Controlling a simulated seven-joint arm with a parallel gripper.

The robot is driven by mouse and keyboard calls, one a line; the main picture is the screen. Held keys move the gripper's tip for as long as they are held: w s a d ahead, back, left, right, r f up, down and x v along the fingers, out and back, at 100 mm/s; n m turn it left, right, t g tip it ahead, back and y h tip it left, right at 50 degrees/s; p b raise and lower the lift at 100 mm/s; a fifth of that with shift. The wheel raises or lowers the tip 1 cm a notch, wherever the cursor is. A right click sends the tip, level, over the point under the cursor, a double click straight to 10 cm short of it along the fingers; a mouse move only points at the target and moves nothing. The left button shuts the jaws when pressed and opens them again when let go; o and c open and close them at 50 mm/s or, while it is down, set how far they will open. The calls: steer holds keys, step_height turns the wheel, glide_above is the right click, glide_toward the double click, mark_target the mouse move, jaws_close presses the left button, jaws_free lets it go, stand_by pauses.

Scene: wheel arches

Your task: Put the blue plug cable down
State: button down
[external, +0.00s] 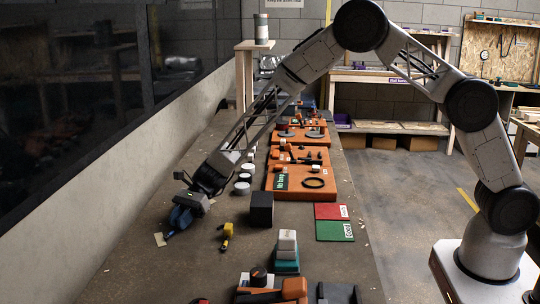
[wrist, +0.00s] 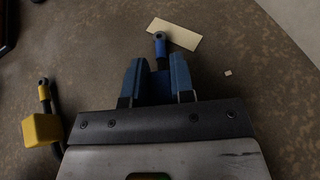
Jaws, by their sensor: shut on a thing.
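My gripper (external: 184,213) is low over the left part of the table in the external view. In the wrist view, its two blue fingers (wrist: 159,78) are shut on the blue plug cable (wrist: 160,47). The plug's ringed blue tip sticks out past the fingers, over the edge of a cream paper slip (wrist: 176,34). The blue tip (external: 169,235) also shows below my gripper in the external view, close to the slip (external: 160,240). The rest of the cable is hidden by the gripper. I cannot tell whether the plug touches the table.
A yellow plug cable (external: 227,236) lies right of my gripper; it also shows in the wrist view (wrist: 42,128). A black block (external: 261,209), white round pieces (external: 242,188) and orange boards (external: 290,190) stand further right. The table left of and below my gripper is mostly clear.

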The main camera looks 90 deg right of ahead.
steer(key=c, duration=1)
jaws_free()
steer(key=shift+r, duration=0.1)
steer(key=shift+d+r, duration=0.1)
steer(key=shift+d, duration=0.05)
steer(key=shift+s+d+r, duration=0.3)
steer(key=shift+d, duration=0.3)
steer(key=v, duration=1)
steer(key=shift+d, duration=0.1)
steer(key=shift+r, duration=0.1)
